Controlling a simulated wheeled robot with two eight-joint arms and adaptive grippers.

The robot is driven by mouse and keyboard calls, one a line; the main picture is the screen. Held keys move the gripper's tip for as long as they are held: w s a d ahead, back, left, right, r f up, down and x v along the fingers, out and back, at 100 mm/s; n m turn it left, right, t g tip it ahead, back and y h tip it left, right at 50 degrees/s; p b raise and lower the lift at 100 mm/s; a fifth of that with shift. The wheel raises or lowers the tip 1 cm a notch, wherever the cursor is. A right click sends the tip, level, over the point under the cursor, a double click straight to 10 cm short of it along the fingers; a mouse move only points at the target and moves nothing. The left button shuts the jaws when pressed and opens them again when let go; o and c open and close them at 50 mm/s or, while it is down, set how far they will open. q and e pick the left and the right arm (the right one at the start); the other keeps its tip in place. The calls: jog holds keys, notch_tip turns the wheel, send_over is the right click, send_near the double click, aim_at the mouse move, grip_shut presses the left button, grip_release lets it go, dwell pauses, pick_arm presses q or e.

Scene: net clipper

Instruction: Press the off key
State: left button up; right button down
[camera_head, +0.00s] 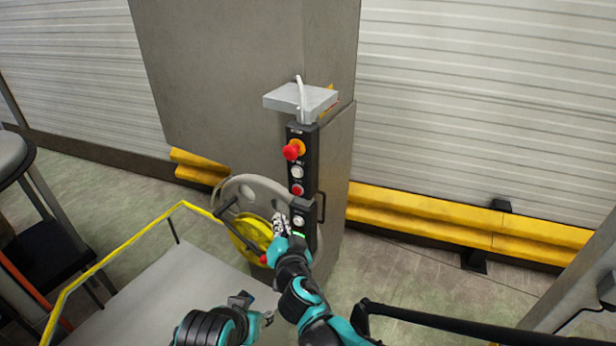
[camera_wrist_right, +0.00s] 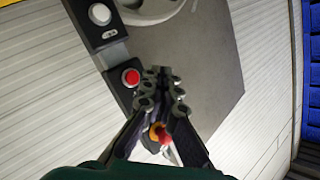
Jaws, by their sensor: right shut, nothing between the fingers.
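A dark control panel (camera_head: 303,160) stands upright on the grey cabinet. It carries a red mushroom knob (camera_head: 291,151) on a yellow collar, a white button (camera_head: 297,172), a red button (camera_head: 297,190) and a lower white button (camera_head: 299,220). Labels are too small to read, so I cannot confirm which is the off key. My right gripper (camera_head: 280,224) is shut and empty, just left of the lower panel. In the right wrist view, its fingertips (camera_wrist_right: 163,82) appear just right of the red button (camera_wrist_right: 131,77); contact cannot be told. My left gripper (camera_head: 254,306) is low, away from the panel.
A grey wheel with a yellow hub (camera_head: 252,232) sits left of the panel. A grey plate (camera_head: 301,98) tops the panel. A yellow rail (camera_head: 125,246) edges the platform at left, and a yellow barrier (camera_head: 420,213) runs along the right wall.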

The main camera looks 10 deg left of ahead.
aim_at(297, 191)
jog(key=shift+a+r+y, duration=0.25)
jog(key=shift+a+y, duration=0.15)
jog(key=shift+a, duration=0.6)
jog(key=w+d, duration=0.3)
jog(key=w, duration=0.5)
jog(key=shift+w+d, duration=0.1)
jog(key=shift+w, duration=0.1)
dwell(0.9)
jog(key=shift+w+d, duration=0.1)
jog(key=shift+w, duration=0.2)
